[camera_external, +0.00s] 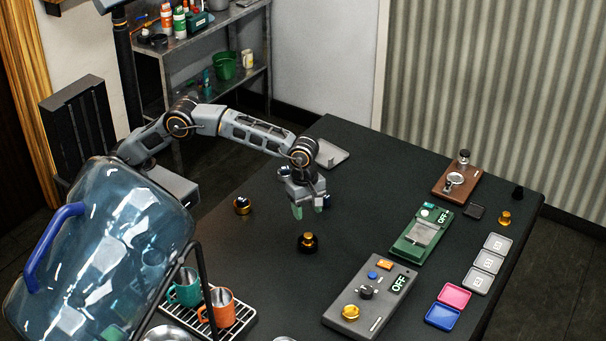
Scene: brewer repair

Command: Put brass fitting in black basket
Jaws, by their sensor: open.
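My gripper (309,207) is open and empty, pointing down above the dark table. Just below it in the picture, a brass piece (308,238) sits on or in a round black piece (307,248); these may be the brass fitting and the black basket, but the view is too small to be sure. Another small round brass-coloured piece with a dark top (242,206) stands left of my gripper. A further small brass piece (504,218) stands near the right table edge. No larger black basket is clear on the table.
A grey device with an OFF display (340,295) and a green scale (410,247) are to the right. A large blue jug (110,260) and a rack with teal (184,290) and orange mugs (222,312) fill the lower left. The table's middle is mostly clear.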

